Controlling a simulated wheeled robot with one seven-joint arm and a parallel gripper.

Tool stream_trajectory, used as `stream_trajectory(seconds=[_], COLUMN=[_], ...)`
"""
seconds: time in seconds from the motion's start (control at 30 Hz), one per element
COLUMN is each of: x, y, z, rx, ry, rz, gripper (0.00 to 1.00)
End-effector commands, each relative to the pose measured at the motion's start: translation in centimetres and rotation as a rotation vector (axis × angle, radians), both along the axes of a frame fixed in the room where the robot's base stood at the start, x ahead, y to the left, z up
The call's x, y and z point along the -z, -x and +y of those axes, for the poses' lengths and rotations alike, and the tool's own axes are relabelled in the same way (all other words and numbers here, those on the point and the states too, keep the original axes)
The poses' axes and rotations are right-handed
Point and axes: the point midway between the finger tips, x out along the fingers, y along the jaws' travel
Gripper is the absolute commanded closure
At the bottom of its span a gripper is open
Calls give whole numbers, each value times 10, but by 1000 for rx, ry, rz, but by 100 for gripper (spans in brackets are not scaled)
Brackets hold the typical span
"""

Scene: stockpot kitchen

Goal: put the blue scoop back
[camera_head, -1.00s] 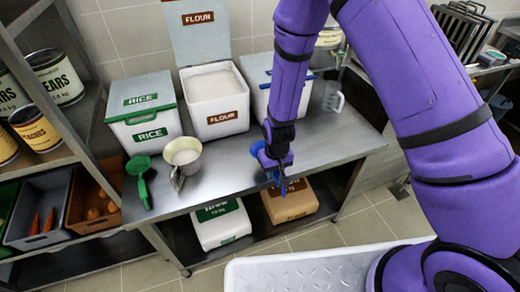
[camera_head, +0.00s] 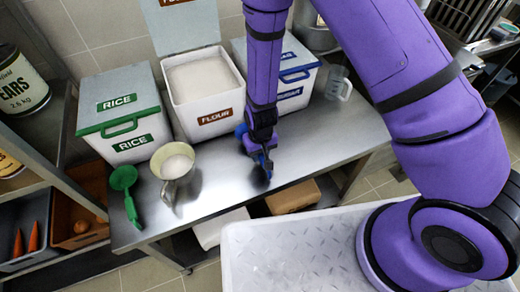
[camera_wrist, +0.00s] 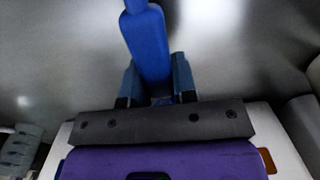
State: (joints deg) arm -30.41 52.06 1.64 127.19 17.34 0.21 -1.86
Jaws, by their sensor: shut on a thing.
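The blue scoop shows in the wrist view (camera_wrist: 147,42), its handle between the fingers of my gripper (camera_wrist: 158,85). In the head view my gripper (camera_head: 262,158) is over the steel counter, in front of the flour bin, with bits of the blue scoop (camera_head: 241,131) showing beside it. My gripper is shut on the scoop. The arm hides most of the scoop, and I cannot tell whether it touches the counter. A white bin with a blue-edged lid and a blue label (camera_head: 291,90) stands behind and right of my gripper, its lid closed.
The flour bin (camera_head: 213,118) stands open, full of white powder. The rice bin (camera_head: 122,128) is closed. A clear jug (camera_head: 338,82) stands at the right.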

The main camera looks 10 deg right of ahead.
Motion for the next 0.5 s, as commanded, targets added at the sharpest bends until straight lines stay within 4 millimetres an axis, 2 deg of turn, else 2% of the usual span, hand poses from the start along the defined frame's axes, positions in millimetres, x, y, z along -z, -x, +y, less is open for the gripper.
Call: stream_trajectory(seconds=[0.1,0.47,0.5], x=[13,16,16], y=[8,7,7], z=[4,4,4], rx=[-3,-2,-2], ry=[1,0,0], rz=[2,-1,-1], gripper=[100,100,72])
